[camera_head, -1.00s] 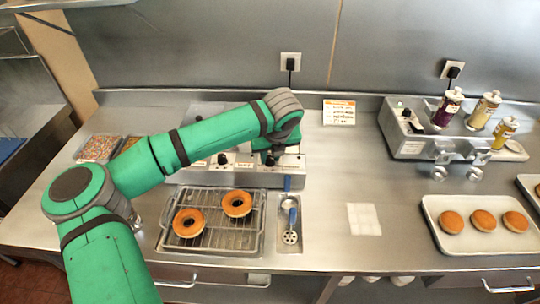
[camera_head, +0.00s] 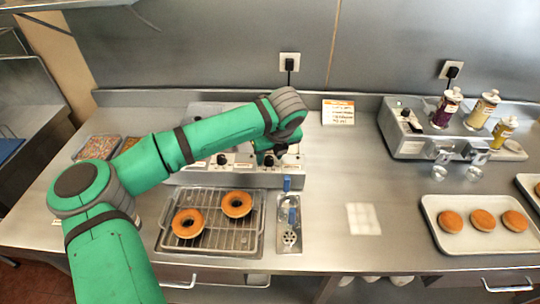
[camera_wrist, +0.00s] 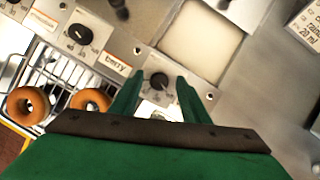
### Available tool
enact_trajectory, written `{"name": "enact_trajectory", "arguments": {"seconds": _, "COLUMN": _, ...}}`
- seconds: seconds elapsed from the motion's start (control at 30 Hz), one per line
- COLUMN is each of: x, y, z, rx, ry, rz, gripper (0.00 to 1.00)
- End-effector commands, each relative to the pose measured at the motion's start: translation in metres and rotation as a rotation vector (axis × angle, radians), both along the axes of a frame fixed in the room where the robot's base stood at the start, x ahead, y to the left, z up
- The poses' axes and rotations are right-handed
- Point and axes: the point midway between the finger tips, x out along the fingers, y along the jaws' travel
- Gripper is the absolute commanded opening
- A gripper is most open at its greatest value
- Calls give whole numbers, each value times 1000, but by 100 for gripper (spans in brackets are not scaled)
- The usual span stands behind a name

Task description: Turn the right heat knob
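The right heat knob (camera_wrist: 158,80) is a dark round dial on the silver front panel, beside the "berry" label. In the wrist view it lies between my gripper's two green fingers. My gripper (camera_wrist: 158,92) is open, with a visible gap on each side of the knob. I cannot tell how far the fingertips are from the panel. In the head view my gripper (camera_head: 275,152) is over the right part of the warmer's panel. A second dark knob (camera_wrist: 78,34) is up and left in the wrist view, and also shows in the head view (camera_head: 222,159).
A wire rack tray (camera_head: 225,245) with two doughnuts stands before the warmer. A narrow tray with a blue-handled utensil (camera_head: 290,217) is right of it. A second machine (camera_head: 415,148) with bottles is at the right. The counter's middle is mostly clear.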

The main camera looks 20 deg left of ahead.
Motion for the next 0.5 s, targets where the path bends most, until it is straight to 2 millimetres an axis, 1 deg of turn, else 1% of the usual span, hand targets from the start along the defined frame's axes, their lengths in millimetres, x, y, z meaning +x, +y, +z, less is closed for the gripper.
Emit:
{"name": "enact_trajectory", "arguments": {"seconds": 0.17, "x": 0, "y": 0, "z": 0, "rx": 0, "ry": 1, "rz": -1, "gripper": 42}}
{"name": "enact_trajectory", "arguments": {"seconds": 0.27, "x": -2, "y": -1, "z": 5, "rx": 0, "ry": 1, "rz": -1, "gripper": 42}}
{"name": "enact_trajectory", "arguments": {"seconds": 0.37, "x": -5, "y": -4, "z": 15, "rx": 2, "ry": 0, "rz": -1, "gripper": 42}}
{"name": "enact_trajectory", "arguments": {"seconds": 0.5, "x": -12, "y": -10, "z": 39, "rx": 2, "ry": -2, "rz": -1, "gripper": 42}}
